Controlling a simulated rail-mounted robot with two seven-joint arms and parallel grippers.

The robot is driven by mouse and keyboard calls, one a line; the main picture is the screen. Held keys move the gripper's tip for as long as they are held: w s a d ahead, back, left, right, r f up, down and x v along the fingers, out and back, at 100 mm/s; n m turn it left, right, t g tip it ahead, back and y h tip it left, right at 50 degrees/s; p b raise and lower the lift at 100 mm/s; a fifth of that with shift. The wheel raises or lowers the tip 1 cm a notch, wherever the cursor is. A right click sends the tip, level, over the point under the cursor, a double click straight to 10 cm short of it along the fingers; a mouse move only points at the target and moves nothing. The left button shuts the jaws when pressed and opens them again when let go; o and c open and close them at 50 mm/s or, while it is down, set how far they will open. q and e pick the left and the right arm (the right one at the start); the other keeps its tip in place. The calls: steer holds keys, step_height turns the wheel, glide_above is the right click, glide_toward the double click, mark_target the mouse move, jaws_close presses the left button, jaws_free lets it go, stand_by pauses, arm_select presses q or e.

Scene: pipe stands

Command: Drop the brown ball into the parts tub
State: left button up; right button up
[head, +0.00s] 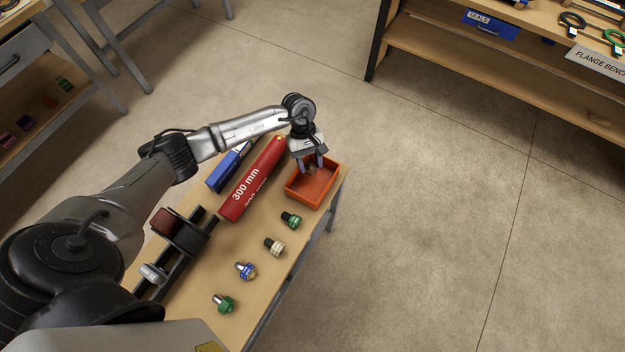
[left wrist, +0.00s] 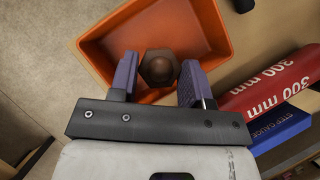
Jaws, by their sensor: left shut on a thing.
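The parts tub is an orange open box (head: 324,188) at the far end of the wooden table. It also shows in the left wrist view (left wrist: 210,32), below the fingers. My left gripper (head: 310,165) is over the tub, pointing down, and is shut on the brown ball (left wrist: 159,67). The ball sits between the two purple-grey fingers (left wrist: 159,80), over the tub's opening. In the head view the ball is small and partly hidden by the fingers. I cannot tell the exact height above the tub floor. My right gripper is not in view.
A red 300 mm cylinder (head: 253,178) and a blue box (head: 229,167) lie left of the tub. Several small fittings, such as a green one (head: 291,219), stand along the table's right edge. A black rack (head: 180,250) is nearer. Open floor lies to the right.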

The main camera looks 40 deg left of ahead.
arm_select(q)
steer(key=o, duration=1.3)
steer(key=v, duration=1.3)
steer(key=shift+w+a+r+b, duration=0.1)
steer(key=shift+a+r+b, duration=0.1)
steer(key=shift+r+b, duration=0.15)
steer(key=shift+w+f, duration=0.1)
steer(key=shift+f, duration=0.05)
